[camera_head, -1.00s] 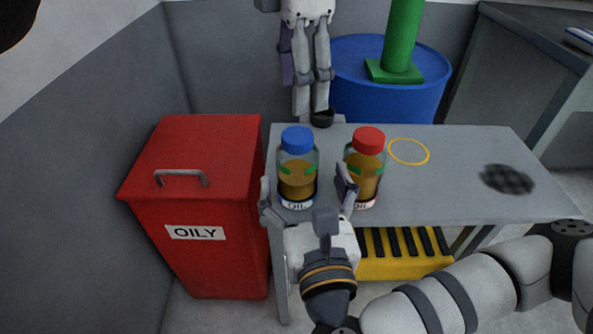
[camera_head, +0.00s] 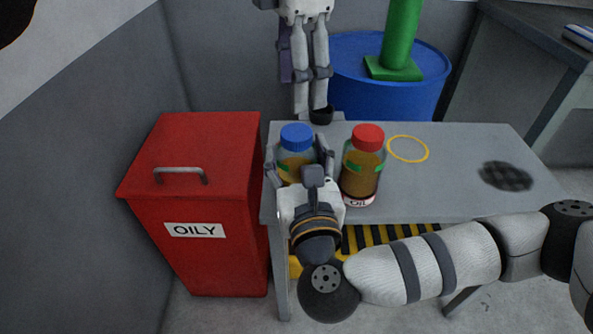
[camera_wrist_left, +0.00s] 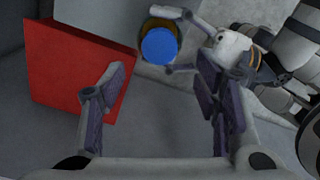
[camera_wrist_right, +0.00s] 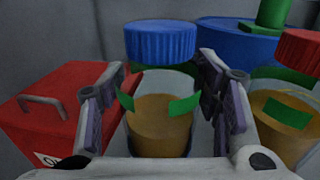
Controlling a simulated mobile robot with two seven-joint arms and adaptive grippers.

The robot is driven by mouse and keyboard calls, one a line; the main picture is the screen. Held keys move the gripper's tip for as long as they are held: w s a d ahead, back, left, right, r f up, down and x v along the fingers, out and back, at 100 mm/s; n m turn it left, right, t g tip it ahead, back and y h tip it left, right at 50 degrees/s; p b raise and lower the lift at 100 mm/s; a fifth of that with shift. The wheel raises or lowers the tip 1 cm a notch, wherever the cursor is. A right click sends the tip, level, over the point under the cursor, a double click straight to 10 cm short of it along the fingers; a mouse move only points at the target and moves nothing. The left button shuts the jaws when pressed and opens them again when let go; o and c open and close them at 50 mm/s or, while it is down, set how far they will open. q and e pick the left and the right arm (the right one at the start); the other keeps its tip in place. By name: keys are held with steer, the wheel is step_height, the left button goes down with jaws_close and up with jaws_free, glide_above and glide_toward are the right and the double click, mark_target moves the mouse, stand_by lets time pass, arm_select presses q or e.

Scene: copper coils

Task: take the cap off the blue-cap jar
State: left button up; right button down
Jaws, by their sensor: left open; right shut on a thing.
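The blue-cap jar (camera_head: 294,167) stands upright on the grey table, holding brown oil, with its blue cap (camera_head: 297,136) on. My right gripper (camera_head: 297,158) is shut around the jar's body below the cap. In the right wrist view the jar (camera_wrist_right: 158,130) sits between its two fingers, with green marks on the glass. My left gripper (camera_head: 310,110) is open and empty, pointing down behind the jar at the table's far edge. In the left wrist view the blue cap (camera_wrist_left: 159,46) shows ahead of its spread fingers. The right gripper hides the jar's lower front.
A red-cap jar (camera_head: 363,168) stands close on the right. A red OILY bin (camera_head: 190,215) is left, a blue drum (camera_head: 385,90) behind. The table's right side is clear.

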mark_target(296, 131)
arm_select(q)
steer(key=m, duration=1.5)
steer(key=shift+m, duration=0.4)
steer(key=m, duration=0.5)
steer(key=shift+m, duration=0.4)
steer(key=shift+f+m, duration=0.2)
steer(key=shift+m, duration=0.1)
step_height(296, 131, down, 8)
steer(key=shift+r, duration=0.15)
